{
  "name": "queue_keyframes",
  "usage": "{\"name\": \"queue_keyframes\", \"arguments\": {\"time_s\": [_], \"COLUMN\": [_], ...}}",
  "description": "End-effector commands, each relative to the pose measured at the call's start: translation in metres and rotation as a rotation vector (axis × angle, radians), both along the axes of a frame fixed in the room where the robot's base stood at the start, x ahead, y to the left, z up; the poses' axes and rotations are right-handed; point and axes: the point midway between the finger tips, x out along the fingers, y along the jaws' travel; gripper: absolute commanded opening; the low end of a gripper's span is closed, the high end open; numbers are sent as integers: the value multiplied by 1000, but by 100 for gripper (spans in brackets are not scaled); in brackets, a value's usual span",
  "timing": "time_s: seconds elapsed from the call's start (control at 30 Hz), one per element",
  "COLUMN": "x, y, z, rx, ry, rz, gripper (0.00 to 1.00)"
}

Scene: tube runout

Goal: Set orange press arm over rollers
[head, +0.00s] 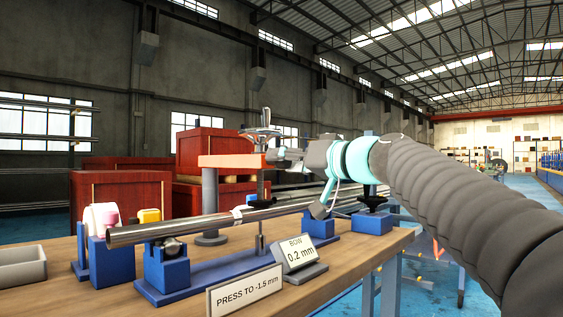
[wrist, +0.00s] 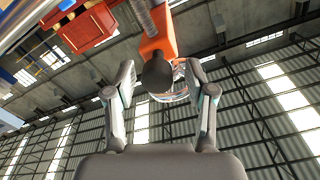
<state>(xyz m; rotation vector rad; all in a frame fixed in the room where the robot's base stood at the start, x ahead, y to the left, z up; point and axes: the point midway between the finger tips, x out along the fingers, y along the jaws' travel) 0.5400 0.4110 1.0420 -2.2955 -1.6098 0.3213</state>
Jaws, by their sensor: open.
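The orange press arm (head: 228,160) sits level on a grey post (head: 210,200), with a vertical screw spindle (head: 260,185) at its right end. A steel tube (head: 190,227) lies across the blue roller blocks (head: 168,270) below it. My gripper (head: 279,155) is at the arm's right end, close to the spindle. In the wrist view my gripper (wrist: 160,72) is open, its fingers on either side of the orange arm's end (wrist: 158,38) and a dark round knob (wrist: 157,76). I cannot tell whether a finger touches it.
The wooden bench (head: 120,300) holds a "PRESS TO -1.5 mm" sign (head: 243,291), a "BOW 0.2 mm" display (head: 298,253) and a grey tray (head: 22,266). A white roll and a yellow piece (head: 150,215) stand at left. Red crates (head: 122,199) are behind.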

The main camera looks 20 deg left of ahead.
Motion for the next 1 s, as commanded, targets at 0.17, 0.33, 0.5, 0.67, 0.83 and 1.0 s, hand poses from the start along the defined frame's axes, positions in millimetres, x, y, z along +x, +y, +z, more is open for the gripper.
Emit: {"name": "queue_keyframes", "arguments": {"time_s": [0.17,0.33,0.5,0.67,0.83,1.0], "x": [-11,-24,-33,-38,-40,-40], "y": [-29,-60,-86,-99,-102,-102], "z": [1,0,1,0,0,0], "rx": [1,1,0,0,0,0], "ry": [0,1,0,1,1,1], "rz": [-1,1,3,5,7,7], "gripper": [55,55,55,55,55,55]}}
